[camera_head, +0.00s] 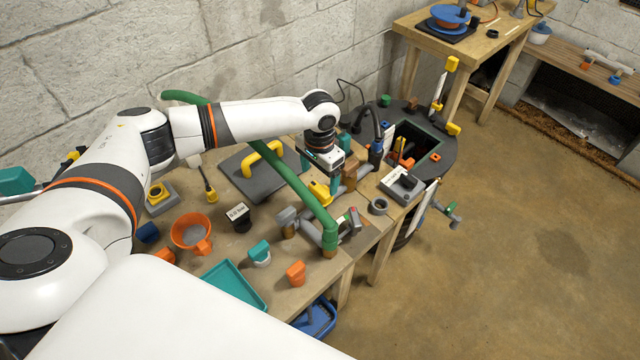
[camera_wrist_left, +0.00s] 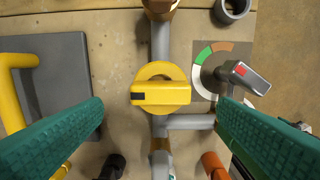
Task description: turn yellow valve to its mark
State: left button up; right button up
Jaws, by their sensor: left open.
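The yellow valve (camera_head: 319,192) sits on a grey pipe on the workbench. In the left wrist view the yellow valve (camera_wrist_left: 160,93) has a round base and a bar handle lying left to right, with a black patch on its left end. My left gripper (camera_head: 319,174) points down over it, open and empty. Its teal fingers (camera_wrist_left: 160,108) stand left and right of the valve, apart from it. A dial plate (camera_wrist_left: 214,58) with green, orange and white arcs lies right of the valve, under a grey lever with a red patch. My right gripper is not in view.
A green pipe (camera_head: 290,178) crosses the bench close to my left gripper. A dark plate with a yellow handle (camera_head: 263,158) lies to the left. An orange funnel (camera_head: 190,230), a teal tray (camera_head: 233,284) and a grey ring (camera_head: 378,206) are nearby.

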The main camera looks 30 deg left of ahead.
aim_at(320, 189)
pick_arm(q)
jog(key=shift+f, duration=2.55)
